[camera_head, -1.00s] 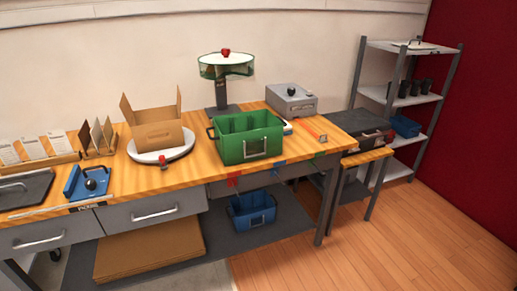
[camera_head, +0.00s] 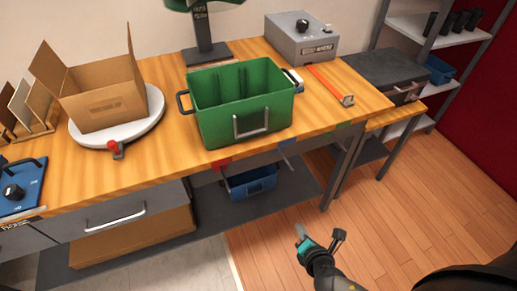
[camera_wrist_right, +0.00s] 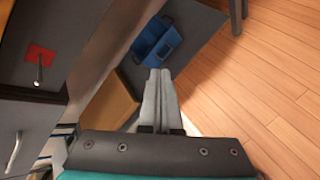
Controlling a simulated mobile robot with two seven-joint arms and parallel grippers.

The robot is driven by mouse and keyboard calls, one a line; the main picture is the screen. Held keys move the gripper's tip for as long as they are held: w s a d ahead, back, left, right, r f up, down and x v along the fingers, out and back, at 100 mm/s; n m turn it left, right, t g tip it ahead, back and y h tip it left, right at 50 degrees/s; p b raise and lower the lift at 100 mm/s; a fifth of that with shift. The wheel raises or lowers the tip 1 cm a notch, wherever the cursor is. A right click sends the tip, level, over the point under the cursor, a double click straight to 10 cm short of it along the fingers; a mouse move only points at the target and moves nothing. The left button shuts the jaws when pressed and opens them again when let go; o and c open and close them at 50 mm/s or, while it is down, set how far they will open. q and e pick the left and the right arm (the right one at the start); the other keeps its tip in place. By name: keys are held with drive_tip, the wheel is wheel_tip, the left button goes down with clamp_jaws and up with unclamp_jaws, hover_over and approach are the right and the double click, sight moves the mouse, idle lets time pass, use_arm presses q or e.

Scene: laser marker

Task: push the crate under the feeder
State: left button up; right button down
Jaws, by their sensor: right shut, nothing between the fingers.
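The green crate (camera_head: 243,112) stands upright on the wooden bench top, near its front edge, with a grey handle on its front face. The feeder (camera_head: 206,32) stands behind it on a dark post and base; its top is cut off by the frame. The crate is in front of the feeder's base, a little to the right. My right gripper (camera_head: 303,236) is low in front of the bench, below the table top and well apart from the crate. Its fingers (camera_wrist_right: 161,98) are shut and empty in the right wrist view. My left gripper is not in view.
A cardboard box (camera_head: 103,95) sits on a white turntable (camera_head: 150,112) left of the crate. A grey machine (camera_head: 302,38) and an orange-red strip (camera_head: 330,84) lie to the right. A blue bin (camera_head: 253,182) is on the lower shelf. Floor at right is clear.

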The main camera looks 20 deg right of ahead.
drive_tip(key=w+a+r+n+t+b, duration=0.1)
drive_tip(key=w+r+n+t, duration=0.1)
drive_tip(key=r+n, duration=0.15)
drive_tip(key=w+a+r+n+t, duration=0.2)
drive_tip(key=w+r+n, duration=0.1)
drive_tip(key=r, duration=0.2)
drive_tip(key=n+t+y+b, duration=0.1)
drive_tip(key=n+t+y, duration=0.2)
drive_tip(key=n, duration=0.3)
approach(251, 135)
drive_tip(key=shift+m, duration=0.25)
drive_tip(key=w, duration=0.5)
drive_tip(key=shift+a, duration=0.3)
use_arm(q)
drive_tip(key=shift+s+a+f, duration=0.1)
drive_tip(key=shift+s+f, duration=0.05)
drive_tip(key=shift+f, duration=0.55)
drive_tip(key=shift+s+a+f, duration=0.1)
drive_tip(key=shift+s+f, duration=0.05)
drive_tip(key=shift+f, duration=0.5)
use_arm(e)
drive_tip(key=shift+w, duration=0.95)
drive_tip(key=shift+w, duration=0.1)
